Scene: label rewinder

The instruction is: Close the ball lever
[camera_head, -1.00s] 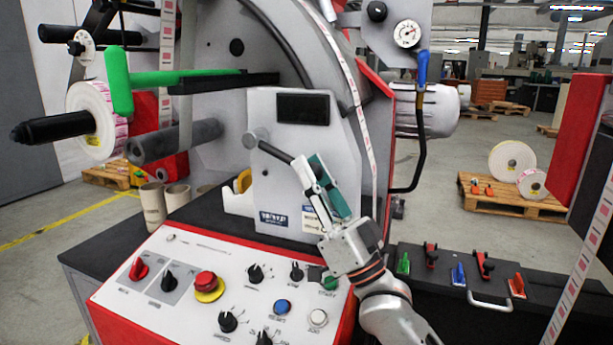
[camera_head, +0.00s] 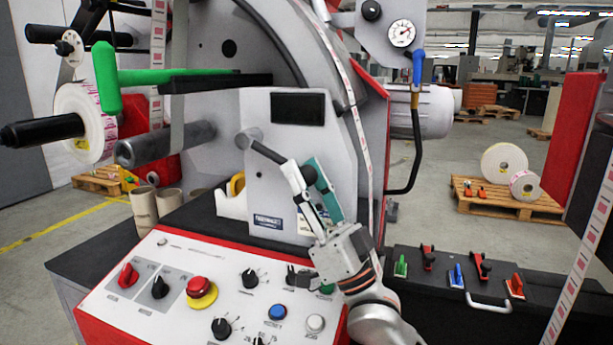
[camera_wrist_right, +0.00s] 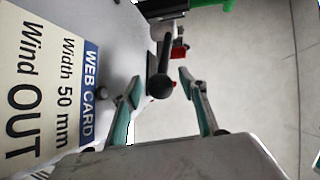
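The ball lever (camera_head: 266,151) is a dark rod that slopes down to the right from a grey round hub on the machine's light grey panel. Its free end is beside my right gripper's fingertips (camera_head: 300,168) in the head view, where the ball is hard to make out. In the right wrist view, the black ball (camera_wrist_right: 161,88) points toward the camera. It shows between the two spread teal-and-grey fingers of my right gripper (camera_wrist_right: 160,92), with gaps on both sides. Whether the fingertips reach past the ball is unclear. My left gripper is not in view.
Below the gripper is the white control panel (camera_head: 180,313) with knobs and a red stop button (camera_head: 199,287). A label web (camera_head: 357,125) runs close to the right of the gripper. A black toolbox top (camera_head: 440,300) with coloured clamps lies at the right.

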